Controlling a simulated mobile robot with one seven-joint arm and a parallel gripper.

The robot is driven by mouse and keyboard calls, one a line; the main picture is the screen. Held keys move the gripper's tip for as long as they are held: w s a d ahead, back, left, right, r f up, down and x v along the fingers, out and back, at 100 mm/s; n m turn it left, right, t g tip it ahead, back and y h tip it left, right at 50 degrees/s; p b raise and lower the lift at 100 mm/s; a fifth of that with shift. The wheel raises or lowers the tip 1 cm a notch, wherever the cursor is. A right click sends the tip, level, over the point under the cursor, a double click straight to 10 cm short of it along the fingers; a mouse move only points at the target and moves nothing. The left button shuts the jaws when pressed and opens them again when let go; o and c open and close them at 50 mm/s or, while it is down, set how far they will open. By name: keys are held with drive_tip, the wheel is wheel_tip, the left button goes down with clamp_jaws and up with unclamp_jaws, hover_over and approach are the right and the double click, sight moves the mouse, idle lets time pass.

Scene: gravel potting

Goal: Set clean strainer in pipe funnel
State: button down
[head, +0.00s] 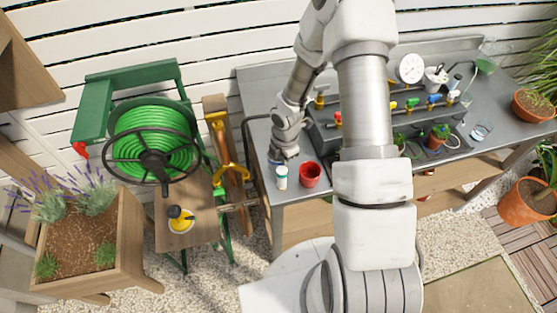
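My gripper (278,157) points down over the left end of the grey bench (257,92), just behind a small white bottle and a red cup. Its fingers are too small and partly hidden to tell if they are open or shut. A bit of blue shows at its tip; I cannot tell what it is. A green funnel-like cup (485,65) stands at the bench's far right back, by a clear tube. Small pale blue round pieces (481,131) lie at the bench's right front; I cannot tell whether one is the strainer.
The white bottle (282,178) and red cup (310,174) stand at the bench's front left. A valve manifold (375,122) with a gauge (410,68) fills the middle. A green hose reel (154,140) stands left.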

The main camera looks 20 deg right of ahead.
drive_tip(key=shift+r, duration=0.5)
drive_tip(key=r, duration=0.3)
drive_tip(key=shift+s+d+r, duration=0.25)
drive_tip(key=shift+d+r, duration=0.05)
drive_tip(key=shift+r, duration=0.05)
drive_tip(key=s+d+r+p, duration=0.1)
drive_tip(key=s+d+r, duration=0.5)
drive_tip(key=s+d, duration=0.1)
drive_tip(key=shift+s+r+p, duration=0.15)
drive_tip(key=shift+s+p, duration=0.25)
drive_tip(key=shift+s, duration=0.25)
